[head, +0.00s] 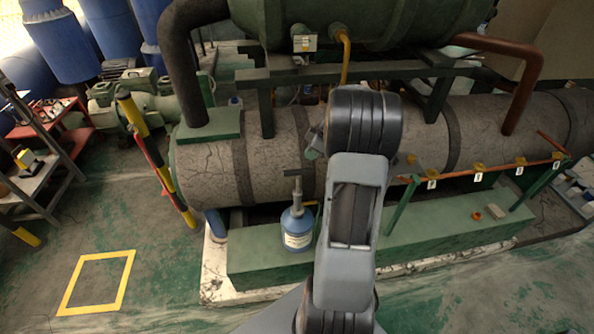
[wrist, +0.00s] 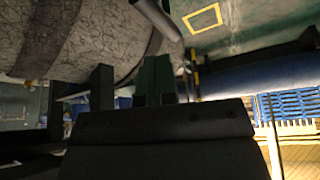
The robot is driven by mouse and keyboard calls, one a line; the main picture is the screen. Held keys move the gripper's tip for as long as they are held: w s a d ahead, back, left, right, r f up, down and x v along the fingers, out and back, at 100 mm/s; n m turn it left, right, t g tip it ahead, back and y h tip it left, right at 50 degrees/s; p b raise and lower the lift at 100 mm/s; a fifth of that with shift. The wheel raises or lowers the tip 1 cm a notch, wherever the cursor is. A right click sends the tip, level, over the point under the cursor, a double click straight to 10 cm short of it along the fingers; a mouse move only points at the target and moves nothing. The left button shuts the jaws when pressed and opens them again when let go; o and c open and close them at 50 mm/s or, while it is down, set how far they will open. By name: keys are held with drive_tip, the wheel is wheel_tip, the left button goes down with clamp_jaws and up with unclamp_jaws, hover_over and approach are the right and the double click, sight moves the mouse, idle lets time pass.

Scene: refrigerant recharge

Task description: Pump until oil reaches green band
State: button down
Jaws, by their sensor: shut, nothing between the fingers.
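A blue oil container (head: 298,232) with a white label stands upright on the green base ledge in front of the large cracked-insulation cylinder. A hand pump with a dark T-shaped handle (head: 297,174) rises from its top. My gripper (wrist: 156,80) is shut and empty in the wrist view, its two fingers together. In the head view my arm reaches up to the right of the pump, and the gripper is mostly hidden behind it. The handle appears clear of my gripper. I cannot make out a green band or an oil level; my arm covers part of the cylinder.
The insulated cylinder (head: 215,170) and green frame (head: 420,78) lie behind the pump. An orange pipe (head: 480,173) with several tagged valves runs at right. A yellow-black post (head: 155,155) stands left. The floor around the yellow square (head: 97,282) is clear.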

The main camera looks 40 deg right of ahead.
sight(298, 170)
drive_tip(key=shift+b+x, duration=0.8)
drive_tip(key=shift+x, duration=2.7)
